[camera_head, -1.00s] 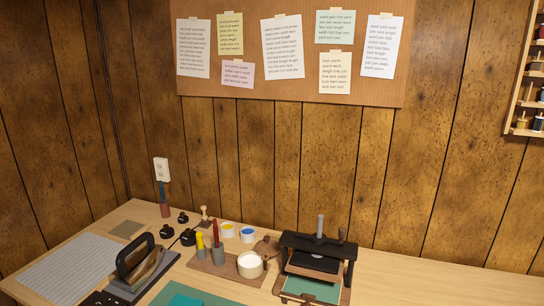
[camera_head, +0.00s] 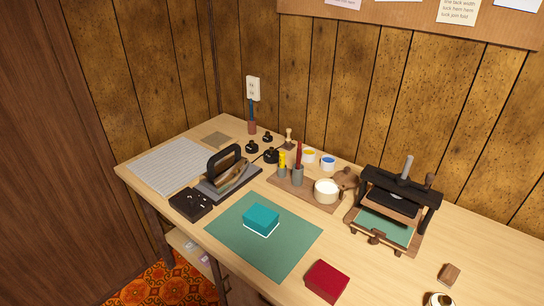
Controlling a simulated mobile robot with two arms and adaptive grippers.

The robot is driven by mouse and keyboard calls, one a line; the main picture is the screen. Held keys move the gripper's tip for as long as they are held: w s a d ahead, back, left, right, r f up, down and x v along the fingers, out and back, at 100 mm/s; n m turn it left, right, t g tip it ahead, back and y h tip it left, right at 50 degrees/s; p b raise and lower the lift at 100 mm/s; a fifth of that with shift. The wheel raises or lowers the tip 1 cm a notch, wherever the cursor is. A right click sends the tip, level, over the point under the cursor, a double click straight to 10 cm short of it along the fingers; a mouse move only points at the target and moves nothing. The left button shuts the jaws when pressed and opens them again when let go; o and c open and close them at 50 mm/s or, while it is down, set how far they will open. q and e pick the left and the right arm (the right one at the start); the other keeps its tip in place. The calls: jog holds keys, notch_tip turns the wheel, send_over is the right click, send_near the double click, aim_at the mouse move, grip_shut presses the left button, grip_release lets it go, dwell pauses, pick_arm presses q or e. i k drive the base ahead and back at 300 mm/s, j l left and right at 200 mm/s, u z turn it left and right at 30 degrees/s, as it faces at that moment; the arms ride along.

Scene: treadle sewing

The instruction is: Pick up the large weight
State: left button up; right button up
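Several small black knobbed pieces that look like weights stand at the back left of the table. The largest-looking one (camera_head: 271,156) is nearest, just behind the wooden tray. Two smaller ones (camera_head: 252,147) and (camera_head: 267,137) stand behind it. They are small in the view, so I cannot be sure which is the large weight. Neither of my grippers is in view, and nothing touches these pieces.
A black-handled tool (camera_head: 226,160) on a dark base and a black box (camera_head: 190,204) stand in front left. A wooden tray (camera_head: 325,204) with jars, a press (camera_head: 398,205), a green mat (camera_head: 290,258) bearing a teal block (camera_head: 262,217), and a red box (camera_head: 327,281) fill the table.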

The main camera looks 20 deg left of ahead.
aim_at(271, 155)
jog(key=i+j, duration=0.1)
jog(key=j, duration=0.3)
jog(key=j+u, duration=0.1)
jog(key=j, duration=0.3)
jog(key=i+j, duration=0.15)
jog(key=j, duration=0.25)
jog(key=i+j+u, duration=0.1)
jog(key=j, duration=0.3)
jog(key=i+j, duration=0.1)
jog(key=j, duration=0.25)
jog(key=u, duration=0.05)
